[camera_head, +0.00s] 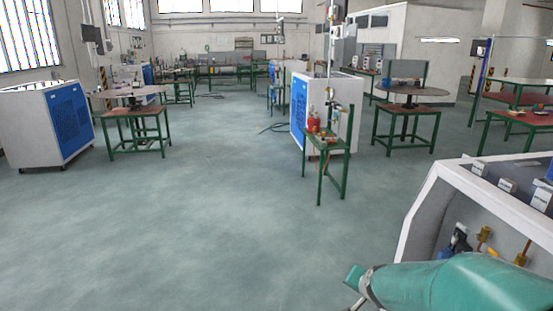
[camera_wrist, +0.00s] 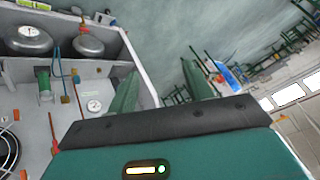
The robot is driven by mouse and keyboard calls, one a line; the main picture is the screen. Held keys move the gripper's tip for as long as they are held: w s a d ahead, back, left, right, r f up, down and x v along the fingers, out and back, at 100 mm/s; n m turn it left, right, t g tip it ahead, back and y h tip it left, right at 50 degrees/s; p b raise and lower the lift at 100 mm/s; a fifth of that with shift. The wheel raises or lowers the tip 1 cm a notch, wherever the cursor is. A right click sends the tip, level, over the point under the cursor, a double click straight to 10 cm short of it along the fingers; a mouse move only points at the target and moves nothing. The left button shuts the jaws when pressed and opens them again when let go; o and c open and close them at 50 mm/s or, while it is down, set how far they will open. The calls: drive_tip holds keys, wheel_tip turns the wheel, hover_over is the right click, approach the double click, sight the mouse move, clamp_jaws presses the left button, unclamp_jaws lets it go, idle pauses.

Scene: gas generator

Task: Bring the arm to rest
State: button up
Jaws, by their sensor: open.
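My gripper (camera_wrist: 161,90) is open in the wrist view, with its two green fingers apart and nothing between them. The teal and black wrist housing fills the bottom of that view. In the head view my teal arm (camera_head: 440,284) enters from the lower right, in front of the white-framed gas generator (camera_head: 418,212). I cannot make out the fingers clearly there. The generator also shows at the left of the wrist view (camera_wrist: 75,118), with round gauges, grey domes and a green cylinder. My gripper's left finger overlaps its edge in the picture; I cannot tell the gap.
A green-legged stand (camera_head: 340,150) with small red items stands ahead beside a blue-and-white cabinet (camera_head: 298,125). Another cabinet (camera_head: 45,125) and a table (camera_head: 138,112) are at the left. Tables (camera_head: 408,105) stand at the right. The floor (camera_head: 190,230) ahead and left is clear.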

drive_tip(key=s+a+r+n+g, duration=0.1)
drive_tip(key=s+a+r+n, duration=0.1)
drive_tip(key=s+r, duration=0.2)
drive_tip(key=s+a+r+n, duration=0.1)
drive_tip(key=s+r, duration=0.3)
drive_tip(key=s, duration=0.6)
drive_tip(key=s+a+r+n+g, duration=0.1)
drive_tip(key=s+r+n, duration=0.3)
drive_tip(key=s, duration=0.4)
drive_tip(key=shift+a+r+g+y, duration=0.15)
drive_tip(key=shift+a+g+y, duration=0.2)
drive_tip(key=shift+a, duration=0.5)
drive_tip(key=shift+s, duration=0.1)
drive_tip(key=shift+c, duration=0.4)
drive_tip(key=shift+c, duration=1.2)
drive_tip(key=shift+d, duration=0.15)
